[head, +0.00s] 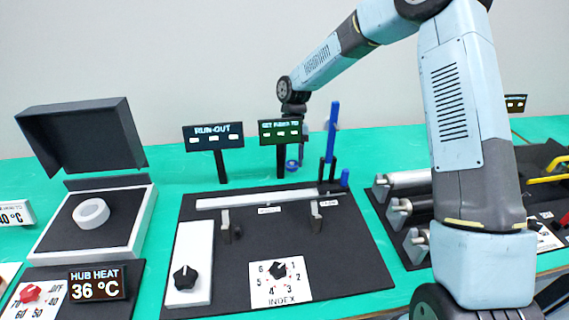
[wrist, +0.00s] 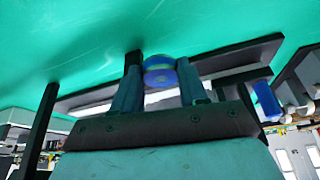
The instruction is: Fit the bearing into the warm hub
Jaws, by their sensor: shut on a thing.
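The hub (head: 91,213), a pale ring, lies on the dark plate of an open-lidded heater (head: 131,229) at the left in the head view. The display in front of it (head: 98,284) reads HUB HEAT 36 °C. My gripper (wrist: 160,80) is shut on a small blue round part, seemingly the bearing (wrist: 160,65), between its two fingertips in the wrist view. In the head view the blue part (head: 291,164) shows just below a sign. That sign hides most of my gripper. My gripper is well to the right of the hub and apart from it.
A pale shaft (head: 240,201) rests on two supports on a dark base, with a blue upright lever (head: 333,130) at its right end. The RUN-OUT sign (head: 213,136) stands between heater and gripper. Rollers (head: 405,180) lie at the right.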

